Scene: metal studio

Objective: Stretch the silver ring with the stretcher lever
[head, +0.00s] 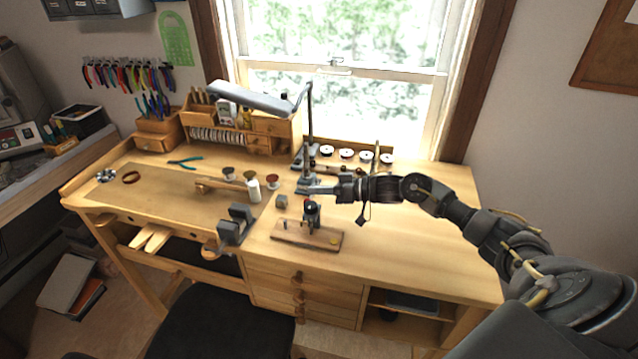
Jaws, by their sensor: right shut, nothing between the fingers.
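A small dark device (312,214), which looks like the ring stretcher, stands on a wooden board (290,236) near the bench's front edge. My right gripper (305,187) reaches in from the right, its fingers pointing left. It is shut and empty, just above and behind the device in the picture. The lever cannot be told apart clearly from the gripper and the clutter behind it. I cannot make out the silver ring for certain. A small grey piece (285,225) stands at the board's left end. My left gripper is out of view.
A grey vise (236,222) sits at the front edge, left of the board. A steel block (281,202) and white bottle (254,190) stand nearby. A desk lamp (262,100) rises behind. The right part of the benchtop (410,240) is clear.

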